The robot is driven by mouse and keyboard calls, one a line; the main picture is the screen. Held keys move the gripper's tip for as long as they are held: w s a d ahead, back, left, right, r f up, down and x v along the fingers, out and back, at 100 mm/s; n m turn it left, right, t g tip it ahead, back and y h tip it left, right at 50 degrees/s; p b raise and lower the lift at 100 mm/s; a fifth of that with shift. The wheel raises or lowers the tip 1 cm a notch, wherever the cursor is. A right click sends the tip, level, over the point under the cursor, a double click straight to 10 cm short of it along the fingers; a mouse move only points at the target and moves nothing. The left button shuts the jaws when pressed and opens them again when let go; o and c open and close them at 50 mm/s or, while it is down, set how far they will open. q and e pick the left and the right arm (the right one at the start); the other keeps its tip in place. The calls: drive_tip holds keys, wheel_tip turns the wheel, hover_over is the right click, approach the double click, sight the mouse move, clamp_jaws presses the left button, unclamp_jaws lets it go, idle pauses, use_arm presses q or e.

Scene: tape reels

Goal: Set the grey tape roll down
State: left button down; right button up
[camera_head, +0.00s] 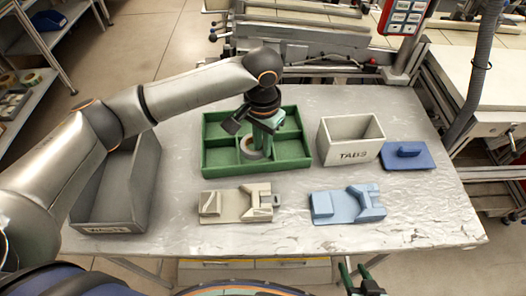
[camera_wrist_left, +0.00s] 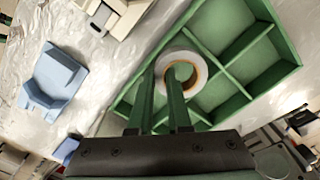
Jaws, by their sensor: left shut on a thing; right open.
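The grey tape roll (camera_head: 250,153), a pale ring with a brown core, is at the green divided tray (camera_head: 203,160), in its front middle part. My left gripper (camera_head: 262,143) reaches down from above and is shut on the roll's wall. In the left wrist view, one finger of the gripper (camera_wrist_left: 163,76) goes into the hole of the roll (camera_wrist_left: 196,62) and the other is outside it. I cannot tell whether the roll touches the tray floor. My right gripper (camera_head: 362,279) is open and empty at the bottom edge, in front of the table.
A grey waste bin (camera_head: 115,190) stands at the left and a light box marked TABS (camera_head: 351,148) right of the tray. A beige dispenser (camera_head: 236,204) and a light blue one (camera_head: 346,205) lie in front. The table's front right is clear.

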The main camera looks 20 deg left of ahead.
use_arm(q)
drive_tip(key=shift+w+f, duration=0.5)
drive_tip(key=shift+f, duration=0.05)
drive_tip(key=shift+w+f, duration=0.1)
drive_tip(key=shift+f, duration=1.55)
drive_tip(key=c, duration=1.1)
unclamp_jaws()
drive_tip(key=shift+f, duration=0.15)
drive_tip(key=shift+c, duration=0.2)
wheel_tip(320, 180, up, 12)
drive_tip(key=shift+r+p, duration=0.2)
drive_tip(key=shift+p, duration=0.1)
